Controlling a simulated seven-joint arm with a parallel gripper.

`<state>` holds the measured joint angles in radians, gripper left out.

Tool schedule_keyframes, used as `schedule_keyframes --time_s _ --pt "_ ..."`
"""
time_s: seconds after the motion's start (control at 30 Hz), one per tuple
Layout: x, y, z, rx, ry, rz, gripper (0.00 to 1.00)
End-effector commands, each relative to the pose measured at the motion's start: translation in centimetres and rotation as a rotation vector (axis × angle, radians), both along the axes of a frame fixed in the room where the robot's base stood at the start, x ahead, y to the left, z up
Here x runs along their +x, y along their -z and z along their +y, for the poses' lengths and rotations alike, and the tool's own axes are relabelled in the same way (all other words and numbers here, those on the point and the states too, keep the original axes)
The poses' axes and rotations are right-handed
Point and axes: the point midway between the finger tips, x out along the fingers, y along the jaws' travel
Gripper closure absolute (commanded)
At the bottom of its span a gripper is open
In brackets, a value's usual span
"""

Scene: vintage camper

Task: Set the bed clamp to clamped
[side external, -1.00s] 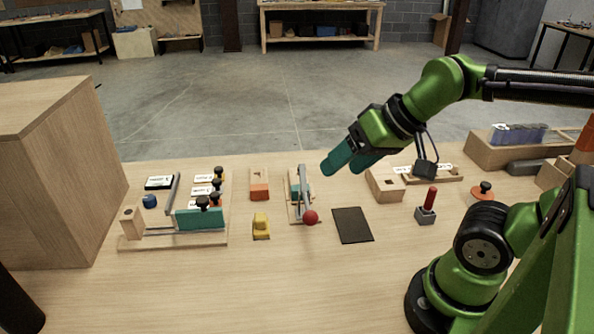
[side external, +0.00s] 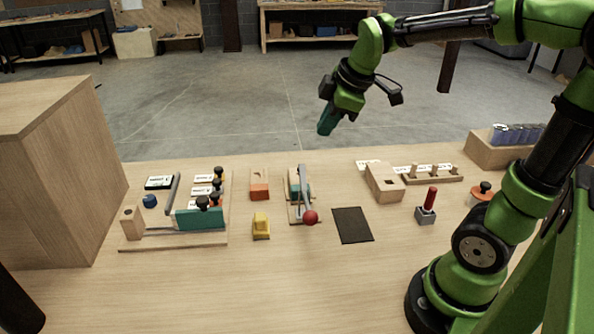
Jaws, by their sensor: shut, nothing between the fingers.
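A lever device that looks like the bed clamp stands mid-table in the side view. Its grey lever (side external: 305,190) ends in a red ball (side external: 310,217) at the near end, low over a small wooden base (side external: 292,213) with a teal block (side external: 294,183). No label on it can be read. My gripper (side external: 326,124) has teal fingers, is shut and empty, and hangs in the air well above the table, apart from the lever.
Left of the lever stand a yellow block (side external: 261,227), an orange-and-wood block (side external: 259,190) and a labelled fixture with a teal block (side external: 200,219). Right are a dark mat (side external: 352,225), a wooden block (side external: 384,185) and a red-handled grey piece (side external: 427,208).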

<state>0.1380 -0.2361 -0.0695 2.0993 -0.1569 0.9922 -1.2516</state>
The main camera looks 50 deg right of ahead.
Motion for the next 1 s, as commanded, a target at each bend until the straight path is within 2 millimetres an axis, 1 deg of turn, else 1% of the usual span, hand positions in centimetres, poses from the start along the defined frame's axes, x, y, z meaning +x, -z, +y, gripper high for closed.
schedule_keyframes --time_s 0.33,0.47,0.57,0.9,0.97,1.0 --pt "0.0 0.0 0.0 -0.004 -0.012 0.000 1.00" --pt "0.2 0.6 0.1 -0.003 -0.012 0.002 1.00" --pt "0.7 1.8 0.1 -0.003 -0.011 0.004 1.00" --pt "3.8 8.4 0.2 -0.002 -0.010 0.008 1.00" --pt "4.3 9.4 0.2 -0.002 -0.010 0.006 1.00" --pt "4.7 9.8 -0.3 -0.002 -0.007 0.005 1.00"
